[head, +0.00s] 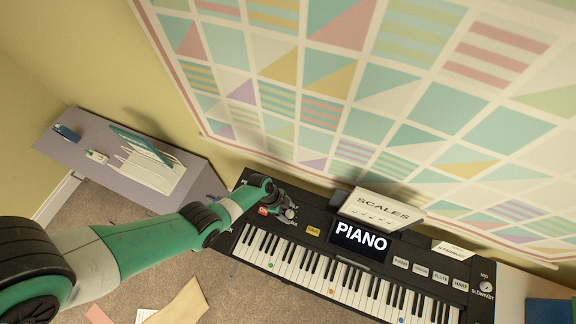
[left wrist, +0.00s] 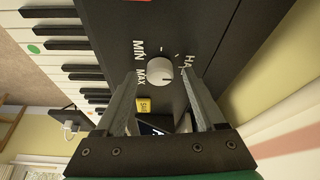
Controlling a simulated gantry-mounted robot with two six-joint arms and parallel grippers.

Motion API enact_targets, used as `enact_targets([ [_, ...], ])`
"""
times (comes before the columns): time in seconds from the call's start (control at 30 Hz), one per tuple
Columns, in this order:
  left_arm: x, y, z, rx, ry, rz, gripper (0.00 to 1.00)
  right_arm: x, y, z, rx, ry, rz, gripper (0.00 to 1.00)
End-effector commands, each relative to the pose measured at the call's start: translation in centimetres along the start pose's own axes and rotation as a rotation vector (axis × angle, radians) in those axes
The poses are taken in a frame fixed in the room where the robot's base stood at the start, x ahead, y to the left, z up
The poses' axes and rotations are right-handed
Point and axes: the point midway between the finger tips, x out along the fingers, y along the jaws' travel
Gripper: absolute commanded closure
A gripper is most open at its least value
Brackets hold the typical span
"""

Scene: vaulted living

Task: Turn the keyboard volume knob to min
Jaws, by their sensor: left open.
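The black keyboard (head: 300,232) stands along the wall, its screen reading PIANO. In the left wrist view a round pale knob (left wrist: 159,72) sits on its panel (left wrist: 120,20), with MIN and MAX printed beside it and other lettering partly hidden. My left gripper (head: 289,213) is over the left end of the keyboard. Its jaws are open, with the fingertips on either side of the knob in the left wrist view (left wrist: 160,77); I cannot tell whether they touch it. In the head view the gripper hides this knob. My right gripper is not in view.
A second white knob (head: 485,287) is at the keyboard's right end. A SCALES music book (head: 383,206) stands behind the screen. A yellow button (head: 313,230) and a red part (head: 263,211) are near my gripper. A purple table (head: 92,162) with papers is at left.

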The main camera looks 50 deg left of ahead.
Motion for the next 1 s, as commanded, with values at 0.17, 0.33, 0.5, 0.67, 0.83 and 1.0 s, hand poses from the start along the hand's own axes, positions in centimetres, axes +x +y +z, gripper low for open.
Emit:
enact_targets([
  [0.17,0.28,-0.02,-0.07,0.0,0.0,-0.001,0.28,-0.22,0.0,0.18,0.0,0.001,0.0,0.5],
  [0.33,0.23,-0.01,-0.06,0.0,0.0,0.0,0.34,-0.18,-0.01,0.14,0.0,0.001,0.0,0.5],
  [0.5,0.24,0.0,-0.04,0.0,0.0,0.0,0.64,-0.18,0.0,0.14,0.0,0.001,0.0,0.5],
  [0.67,0.25,0.0,-0.03,0.0,0.0,0.0,0.93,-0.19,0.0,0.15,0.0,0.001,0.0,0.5],
  [0.83,0.25,0.0,-0.02,-0.001,0.0,0.0,1.0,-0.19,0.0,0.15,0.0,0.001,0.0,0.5],
  [1.0,0.25,0.05,-0.01,-0.013,-0.001,-0.005,1.0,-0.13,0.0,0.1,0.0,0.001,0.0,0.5],
])
